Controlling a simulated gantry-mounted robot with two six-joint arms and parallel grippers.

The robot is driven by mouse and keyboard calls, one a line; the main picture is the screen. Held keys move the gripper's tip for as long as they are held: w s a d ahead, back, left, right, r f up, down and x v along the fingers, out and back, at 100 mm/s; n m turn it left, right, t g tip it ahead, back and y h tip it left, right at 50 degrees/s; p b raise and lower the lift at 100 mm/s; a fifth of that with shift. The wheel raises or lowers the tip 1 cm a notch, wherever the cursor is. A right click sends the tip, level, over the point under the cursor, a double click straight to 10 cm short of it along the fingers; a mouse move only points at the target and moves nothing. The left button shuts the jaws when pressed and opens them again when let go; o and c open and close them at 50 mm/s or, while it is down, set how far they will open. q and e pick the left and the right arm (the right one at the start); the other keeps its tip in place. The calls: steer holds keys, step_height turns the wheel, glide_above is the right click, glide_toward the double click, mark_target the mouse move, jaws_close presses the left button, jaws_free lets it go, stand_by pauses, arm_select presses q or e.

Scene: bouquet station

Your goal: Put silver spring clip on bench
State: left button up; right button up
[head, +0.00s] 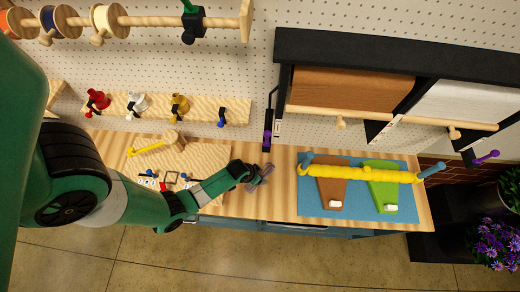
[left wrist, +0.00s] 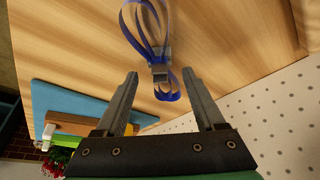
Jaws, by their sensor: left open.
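In the left wrist view a small silver-grey piece, which looks like the silver spring clip (left wrist: 159,74), lies on the bare wooden bench (left wrist: 216,30). Blue loops (left wrist: 148,28) spread from both of its ends. My left gripper (left wrist: 162,82) is open, its two fingers apart on either side of the clip's lower end. I cannot tell whether they touch it. In the head view the left gripper (head: 266,171) is over the middle of the bench (head: 285,186), where the clip is too small to make out. My right gripper is not in view.
A blue mat (head: 309,207) with brown and green pieces and a yellow wrapped bar (head: 360,173) lies to the right. A peg rail (head: 150,108) with red, silver, gold and blue items runs behind.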

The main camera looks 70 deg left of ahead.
arm_select(q)
steer(key=a+p+v, duration=0.1)
steer(key=p+v, duration=0.3)
steer(key=v, duration=0.2)
steer(key=shift+d, duration=0.5)
